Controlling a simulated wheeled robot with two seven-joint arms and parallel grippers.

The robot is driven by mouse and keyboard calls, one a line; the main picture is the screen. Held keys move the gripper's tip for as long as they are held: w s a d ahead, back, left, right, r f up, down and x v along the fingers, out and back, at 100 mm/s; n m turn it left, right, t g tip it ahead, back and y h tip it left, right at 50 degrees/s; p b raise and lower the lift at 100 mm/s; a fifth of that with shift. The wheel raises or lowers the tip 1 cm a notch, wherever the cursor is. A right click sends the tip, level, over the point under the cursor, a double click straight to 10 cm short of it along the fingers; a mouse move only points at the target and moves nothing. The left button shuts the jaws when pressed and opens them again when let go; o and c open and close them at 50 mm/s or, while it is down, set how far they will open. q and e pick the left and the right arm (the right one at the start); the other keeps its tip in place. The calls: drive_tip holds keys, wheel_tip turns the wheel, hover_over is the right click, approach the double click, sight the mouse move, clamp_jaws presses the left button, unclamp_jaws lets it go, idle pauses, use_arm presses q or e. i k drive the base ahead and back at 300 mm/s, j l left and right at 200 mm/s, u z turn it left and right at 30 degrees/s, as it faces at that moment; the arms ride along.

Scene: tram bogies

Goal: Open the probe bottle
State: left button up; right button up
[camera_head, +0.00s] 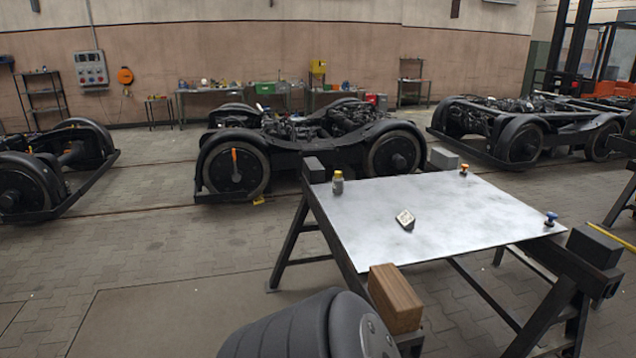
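A small bottle (338,185) with a dark grey body and a yellow cap stands upright near the far left corner of a metal-topped table (480,215). The cap sits on the bottle. Neither of my grippers is in view, and nothing touches the bottle.
On the table are a small block-like object (405,219), an orange-topped item (464,170) at the far edge and a blue-topped item (551,218) at the right. A wooden block (395,298) is at the near left corner. Bogies (310,145) stand behind. Most of the tabletop is clear.

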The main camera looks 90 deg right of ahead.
sight(337, 183)
drive_tip(key=z, duration=3.15)
drive_tip(key=i+j+z, duration=0.2)
drive_tip(key=j, duration=0.15)
drive_tip(key=j+z, duration=0.25)
drive_tip(key=i+j+z, duration=0.2)
drive_tip(key=j, duration=0.25)
drive_tip(key=j+z, duration=0.25)
drive_tip(key=i+j, duration=0.1)
drive_tip(key=j, duration=0.85)
drive_tip(key=i+j+z, duration=0.1)
drive_tip(key=j, duration=0.85)
drive_tip(key=i+j, duration=0.1)
drive_tip(key=j, duration=0.85)
